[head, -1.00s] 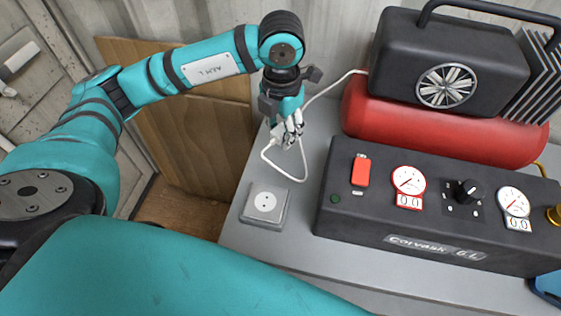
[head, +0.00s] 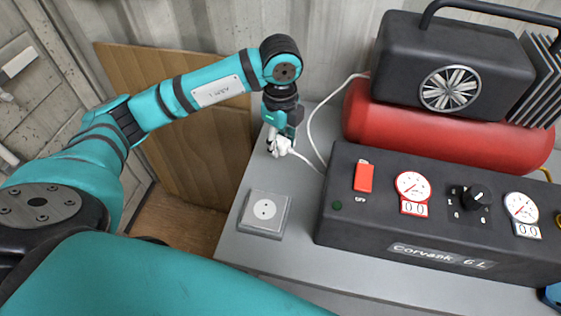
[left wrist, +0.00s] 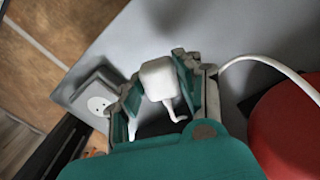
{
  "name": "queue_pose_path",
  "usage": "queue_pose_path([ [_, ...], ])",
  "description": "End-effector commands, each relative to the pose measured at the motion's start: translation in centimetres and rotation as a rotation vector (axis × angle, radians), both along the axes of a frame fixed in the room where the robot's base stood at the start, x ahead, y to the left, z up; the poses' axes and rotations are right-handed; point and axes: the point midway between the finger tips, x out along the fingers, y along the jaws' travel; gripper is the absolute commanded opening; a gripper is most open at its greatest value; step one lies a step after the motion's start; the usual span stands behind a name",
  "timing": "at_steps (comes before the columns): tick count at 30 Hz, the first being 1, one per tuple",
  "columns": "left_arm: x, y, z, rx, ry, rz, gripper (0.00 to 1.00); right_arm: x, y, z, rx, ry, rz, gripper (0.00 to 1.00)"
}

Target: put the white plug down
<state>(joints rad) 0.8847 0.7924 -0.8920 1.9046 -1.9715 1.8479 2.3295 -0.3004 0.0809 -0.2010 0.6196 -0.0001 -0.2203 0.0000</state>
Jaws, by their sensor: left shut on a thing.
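The white plug (left wrist: 158,80) is between the fingers of my left gripper (left wrist: 160,95) in the left wrist view, with its cable trailing from it. In the head view my left gripper (head: 279,138) is shut on the plug (head: 281,146) over the back left of the grey table (head: 285,205). Whether the plug touches the table cannot be told. The white socket (head: 264,209) lies in front of the gripper, and it also shows at the left in the left wrist view (left wrist: 98,104). My right gripper is not in view.
A black and red compressor (head: 430,125) stands right of the gripper. Its control panel (head: 440,215) has a red switch (head: 363,176) marked OFF, gauges and a knob. The white cable (head: 312,125) runs behind the panel. Bare table lies around the socket.

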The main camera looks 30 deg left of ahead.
Motion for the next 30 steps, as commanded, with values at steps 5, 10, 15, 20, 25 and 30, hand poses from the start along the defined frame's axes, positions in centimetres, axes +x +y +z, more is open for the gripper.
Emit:
queue_pose_path([
  [5,0.0,0.0,-2.8,0.0,0.002,-0.001,0.0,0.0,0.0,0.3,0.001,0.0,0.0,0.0],
  [10,0.0,0.0,-4.0,0.001,0.001,-0.002,0.0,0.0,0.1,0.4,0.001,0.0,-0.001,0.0],
  [15,0.0,0.0,-6.4,0.0,0.003,-0.003,0.0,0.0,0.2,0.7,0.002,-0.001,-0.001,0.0],
  [20,0.0,0.0,-7.1,0.0,-0.001,-0.004,0.0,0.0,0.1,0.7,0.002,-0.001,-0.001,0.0],
  [25,0.0,0.0,-7.2,0.0,-0.001,-0.004,0.0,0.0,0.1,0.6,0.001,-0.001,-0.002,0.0],
  [30,0.0,0.0,-7.8,0.0,-0.001,-0.004,0.0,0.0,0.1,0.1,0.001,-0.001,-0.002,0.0],
])
